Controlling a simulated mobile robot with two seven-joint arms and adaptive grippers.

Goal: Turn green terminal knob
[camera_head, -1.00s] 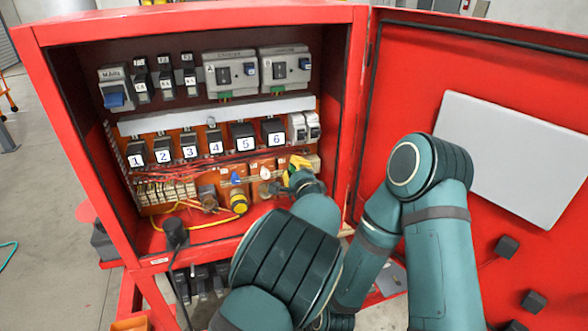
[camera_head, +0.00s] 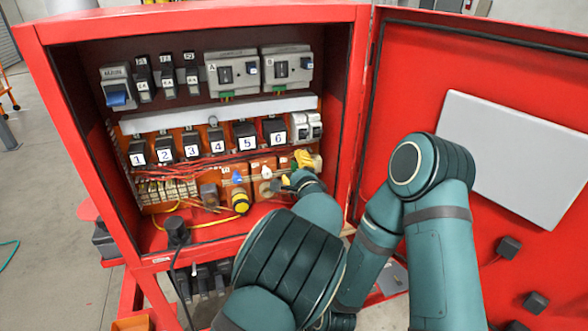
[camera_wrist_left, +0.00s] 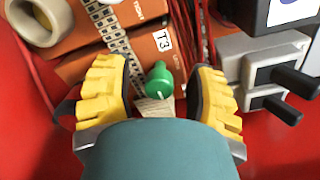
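The green terminal knob (camera_wrist_left: 159,80) shows in the left wrist view, on an orange terminal block (camera_wrist_left: 135,50) with a T3 label. My left gripper (camera_wrist_left: 158,92) has its yellow fingers spread, one on each side of the knob, with gaps on both sides. In the head view my left gripper (camera_head: 303,165) is at the lower right inside the red cabinet, partly hidden by its own arm. The green knob cannot be made out clearly there. My right gripper does not show; only dark teal arm links are in view.
The red cabinet (camera_head: 190,17) holds numbered black relays (camera_head: 246,136) above the terminal row. A blue knob (camera_head: 237,177) and a yellow-black knob (camera_head: 240,203) are left of the gripper. Grey switches (camera_wrist_left: 268,78) stand close on the right. The red door (camera_head: 500,80) is open.

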